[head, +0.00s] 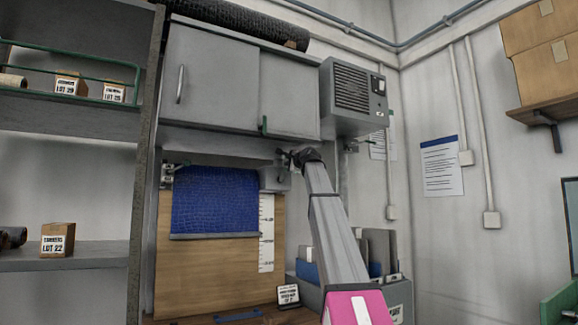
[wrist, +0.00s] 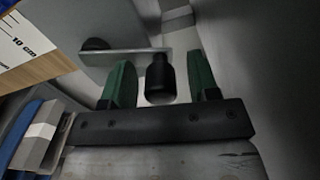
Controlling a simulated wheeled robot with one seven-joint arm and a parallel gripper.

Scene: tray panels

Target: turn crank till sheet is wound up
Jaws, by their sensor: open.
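The blue sheet (head: 215,198) hangs partly unrolled under the cabinet, in front of a wooden board, with a bar along its lower edge. The crank shows in the wrist view as a flat grey arm with a black knob (wrist: 160,78). My gripper (wrist: 160,85) has two green fingers, open, one on each side of the knob, with gaps visible on both sides. In the head view my gripper (head: 297,157) is at the right end of the roller, beside the grey housing (head: 272,179). My own wrist hides most of the crank there.
Grey cabinets (head: 215,80) and a vented box (head: 353,95) sit just above my gripper. A measuring strip (head: 266,232) runs beside the sheet. A grey file holder (head: 372,262) with folders stands below my arm. Shelves with small boxes (head: 58,239) are at left.

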